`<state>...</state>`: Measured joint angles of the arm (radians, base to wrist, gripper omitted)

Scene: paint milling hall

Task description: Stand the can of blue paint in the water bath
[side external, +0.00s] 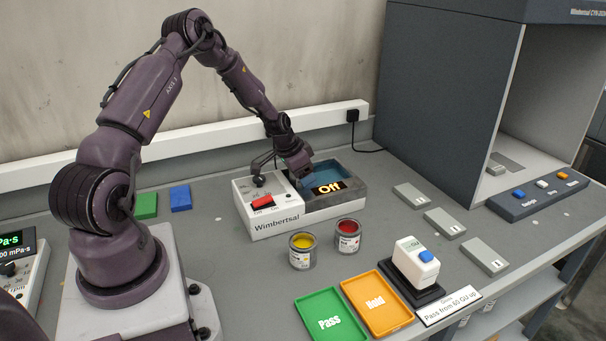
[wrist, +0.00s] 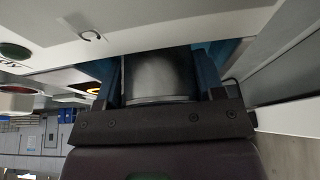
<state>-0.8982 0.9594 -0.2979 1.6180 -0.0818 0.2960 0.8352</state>
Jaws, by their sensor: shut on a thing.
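The water bath (side external: 345,176) is the basin at the right of the white and grey Wimbertsal unit, with blue water in it. Its display reads Off and its red switch sits on the white part. My gripper (side external: 303,170) reaches down into the left part of the basin, its fingertips hidden behind the display. In the wrist view my gripper is shut on a grey metal can (wrist: 160,75). The can's paint colour does not show, and I cannot tell whether its base touches the basin floor. No blue paint can shows elsewhere.
Open cans of yellow (side external: 302,251) and red paint (side external: 347,236) stand in front of the unit. Green Pass (side external: 327,318) and orange Hold trays (side external: 378,303) lie nearer, beside a white gloss meter (side external: 415,263). Grey plates (side external: 444,223) lie to the right.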

